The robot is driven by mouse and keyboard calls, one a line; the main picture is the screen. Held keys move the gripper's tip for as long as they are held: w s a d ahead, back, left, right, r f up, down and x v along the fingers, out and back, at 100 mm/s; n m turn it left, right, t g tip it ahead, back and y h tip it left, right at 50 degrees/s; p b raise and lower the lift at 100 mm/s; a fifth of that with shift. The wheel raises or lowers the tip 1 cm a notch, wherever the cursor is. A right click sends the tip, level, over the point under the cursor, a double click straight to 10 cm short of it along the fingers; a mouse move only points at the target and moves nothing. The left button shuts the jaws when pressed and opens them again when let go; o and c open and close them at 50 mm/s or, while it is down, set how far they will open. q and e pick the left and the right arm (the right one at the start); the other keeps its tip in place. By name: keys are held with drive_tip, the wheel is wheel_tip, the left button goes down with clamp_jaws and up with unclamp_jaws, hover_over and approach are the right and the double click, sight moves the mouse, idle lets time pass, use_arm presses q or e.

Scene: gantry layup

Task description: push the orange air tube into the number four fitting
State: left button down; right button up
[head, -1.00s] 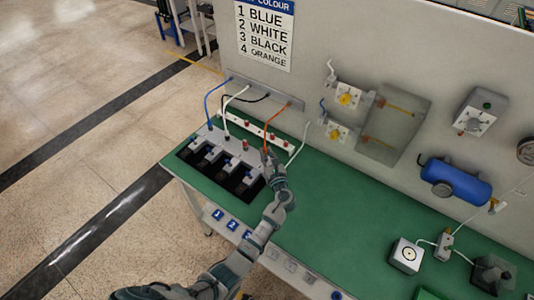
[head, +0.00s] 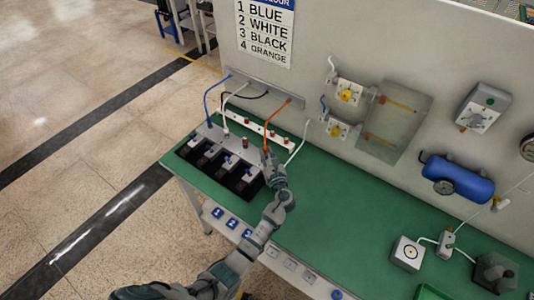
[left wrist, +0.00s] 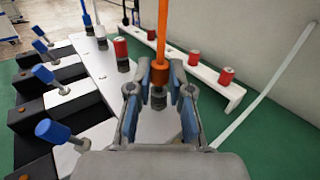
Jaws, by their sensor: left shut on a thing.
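The orange air tube (head: 268,125) runs from the wall panel down to my left gripper (head: 268,162) at the right end of the valve block. In the left wrist view my left gripper (left wrist: 160,76) is shut on the orange tube (left wrist: 162,30), which stands about upright between the fingertips. A dark and metallic round fitting (left wrist: 158,98) lies directly below the fingertips, in line with the tube. The fingers partly hide the tube's end, so I cannot tell how deep it sits. My right gripper is not in view.
A red-topped fitting (left wrist: 121,48) stands on the block, left of the gripper. A white rail (left wrist: 205,78) with red caps runs behind. Blue (head: 207,102) and white tubes (head: 226,112) reach fittings on the left.

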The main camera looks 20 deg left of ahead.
use_arm(q)
drive_tip(key=shift+f+b, duration=0.3)
drive_tip(key=shift+f, duration=0.35)
drive_tip(key=c, duration=1)
unclamp_jaws()
drive_tip(key=shift+s, duration=0.1)
drive_tip(key=v, duration=1.2)
drive_tip(key=shift+f, duration=0.1)
drive_tip(key=shift+f, duration=0.1)
